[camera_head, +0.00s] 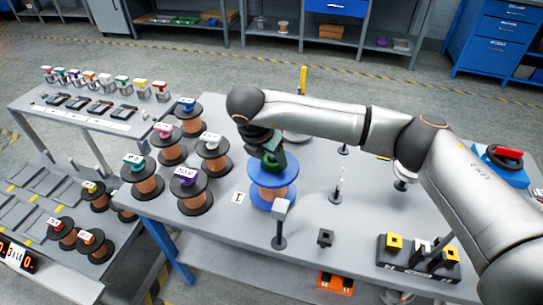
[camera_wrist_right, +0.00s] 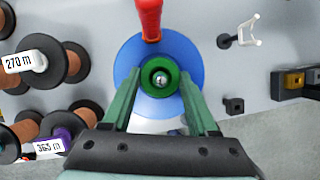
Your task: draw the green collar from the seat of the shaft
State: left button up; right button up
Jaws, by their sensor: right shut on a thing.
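The green collar (camera_head: 272,167) sits at the top centre of a blue-flanged spool (camera_head: 272,191) with a copper winding. In the right wrist view the collar (camera_wrist_right: 148,68) is a green ring around the shaft (camera_wrist_right: 161,78), whose grey end shows in its middle. My right gripper (camera_head: 266,153) reaches down onto it from above. In the wrist view the two green fingers of the right gripper (camera_wrist_right: 160,80) flank the collar, shut on it. The collar still appears level with the blue flange; I cannot tell whether it has lifted. My left gripper is not in view.
Several dark-flanged spools with labelled coloured tops (camera_head: 189,179) stand left on the grey table (camera_head: 225,221). A red upright part (camera_wrist_right: 150,18) rises close beyond the collar. A black fixture (camera_head: 419,257) is front right.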

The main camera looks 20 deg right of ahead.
jog(key=shift+c, duration=1.2)
jog(key=shift+r, duration=0.1)
jog(key=shift+r, duration=0.25)
jog(key=shift+r, duration=0.25)
jog(key=shift+r+p, duration=0.65)
jog(key=shift+r, duration=0.5)
jog(key=shift+b, duration=0.35)
jog(key=shift+r, duration=0.1)
jog(key=shift+r+p, duration=0.65)
jog(key=shift+r, duration=1)
